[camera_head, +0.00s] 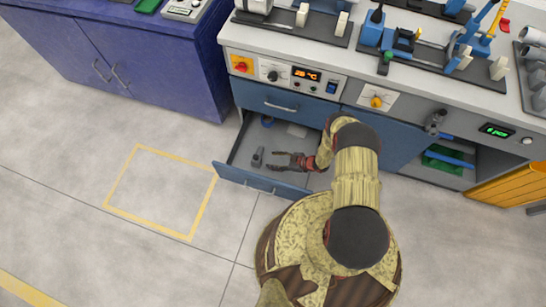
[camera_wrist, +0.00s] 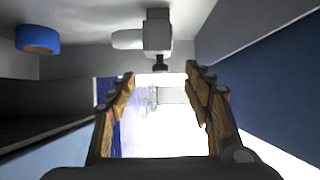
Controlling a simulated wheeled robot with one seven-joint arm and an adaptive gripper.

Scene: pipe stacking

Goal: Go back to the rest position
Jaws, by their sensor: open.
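My gripper (camera_head: 276,161) is inside the open lower drawer (camera_head: 240,177) of the workbench, low over its floor. In the wrist view my gripper (camera_wrist: 160,84) has its two brown-sided fingers spread apart, with nothing between them. A small grey fitting (camera_head: 257,157) is in the drawer just left of the fingertips. It also shows in the wrist view as a grey fitting (camera_wrist: 157,35) with a dark end, beyond the fingertips and apart from them.
A blue ring (camera_head: 267,122) lies at the back of the drawer; it also shows in the wrist view (camera_wrist: 38,38). The drawer front (camera_head: 262,181) stands out from the bench (camera_head: 300,105). A yellow-marked floor area (camera_head: 112,186) at left is empty.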

